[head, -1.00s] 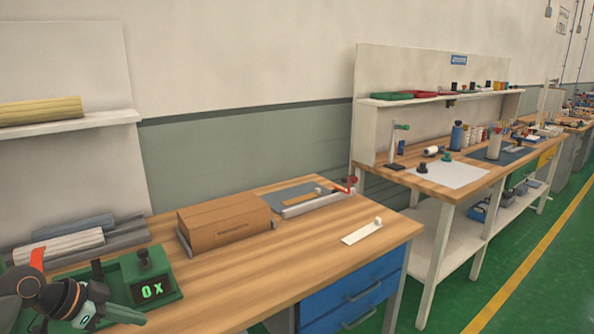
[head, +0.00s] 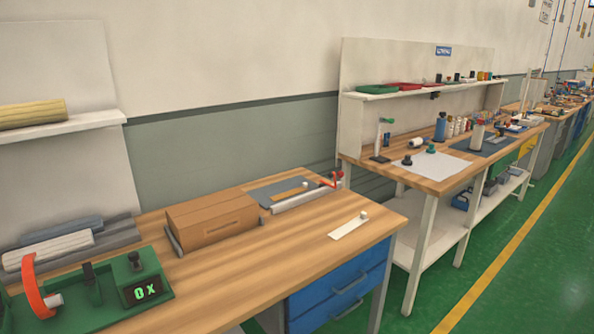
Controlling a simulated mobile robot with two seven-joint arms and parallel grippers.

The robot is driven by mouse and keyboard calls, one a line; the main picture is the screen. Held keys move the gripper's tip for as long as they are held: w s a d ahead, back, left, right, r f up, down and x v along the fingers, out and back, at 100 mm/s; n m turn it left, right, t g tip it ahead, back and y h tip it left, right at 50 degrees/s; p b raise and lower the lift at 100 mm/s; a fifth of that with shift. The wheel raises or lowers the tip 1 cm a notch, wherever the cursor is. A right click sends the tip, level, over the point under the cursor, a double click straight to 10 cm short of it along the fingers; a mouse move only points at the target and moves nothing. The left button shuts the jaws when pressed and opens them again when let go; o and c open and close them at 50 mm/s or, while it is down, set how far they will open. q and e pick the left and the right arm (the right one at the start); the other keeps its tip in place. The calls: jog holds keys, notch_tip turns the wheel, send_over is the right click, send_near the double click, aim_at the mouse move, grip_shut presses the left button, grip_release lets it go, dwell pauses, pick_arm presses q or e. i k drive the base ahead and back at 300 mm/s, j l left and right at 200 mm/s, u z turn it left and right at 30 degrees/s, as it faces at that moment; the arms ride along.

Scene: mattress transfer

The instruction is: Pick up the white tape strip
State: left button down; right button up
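The white tape strip (head: 344,228) lies flat on the wooden workbench (head: 250,275), near its right end. A small white knob or roll (head: 364,214) sits at the strip's far right end. Nothing touches the strip from above. Neither of my grippers shows in the head view now.
A brown cardboard box (head: 212,224) stands mid-bench, with a grey cutting board with a red handle (head: 335,180) behind the strip. A green device with a "0 X" display (head: 146,291) is at the front left. Blue drawers (head: 342,290) are below. Bare wood surrounds the strip.

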aim_at(340, 233)
jog(key=i+l+u, duration=0.3)
jog(key=l, duration=0.3)
jog(key=i+l+u, duration=0.2)
jog(key=i+l, duration=0.05)
jog(key=l, duration=0.1)
